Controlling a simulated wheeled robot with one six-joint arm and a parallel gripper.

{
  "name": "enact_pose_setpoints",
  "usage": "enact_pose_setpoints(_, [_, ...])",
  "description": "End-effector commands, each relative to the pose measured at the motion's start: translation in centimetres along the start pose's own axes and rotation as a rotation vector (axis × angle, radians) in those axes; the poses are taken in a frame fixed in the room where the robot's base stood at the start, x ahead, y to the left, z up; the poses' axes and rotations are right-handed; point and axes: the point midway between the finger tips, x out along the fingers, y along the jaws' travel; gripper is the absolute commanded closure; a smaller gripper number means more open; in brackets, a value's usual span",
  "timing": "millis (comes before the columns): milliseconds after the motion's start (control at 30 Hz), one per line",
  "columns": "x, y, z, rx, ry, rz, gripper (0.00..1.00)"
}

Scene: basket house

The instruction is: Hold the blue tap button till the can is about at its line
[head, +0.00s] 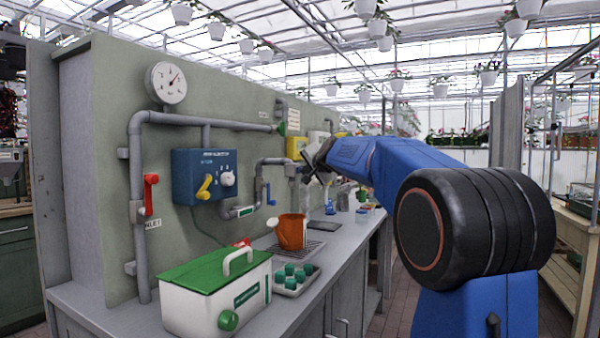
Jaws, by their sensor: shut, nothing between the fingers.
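An orange can (291,233) stands upright on a dark drain grate (296,249) on the counter, below the grey tap spout (292,171). Its line and the water level inside cannot be made out from here. My gripper (314,174) is shut and empty, beside the tap at the end of my blue arm. Whether the fingers touch anything, or water runs, is too small to tell.
A white box with a green lid (215,268) and a tray (298,290) of green pots stand on the counter in front. A blue control box (204,176), a red lever (150,194) and a gauge (166,83) are on the wall and pipes.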

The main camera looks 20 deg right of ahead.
Motion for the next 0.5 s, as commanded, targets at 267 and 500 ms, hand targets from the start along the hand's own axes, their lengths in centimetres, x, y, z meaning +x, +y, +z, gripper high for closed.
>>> enact_pose_setpoints(267, [-0.12,0.1,-0.09,0.0,0.0,0.0,1.0])
enact_pose_setpoints(500, [-0.85,0.6,-0.61,-0.001,0.0,0.0,1.0])
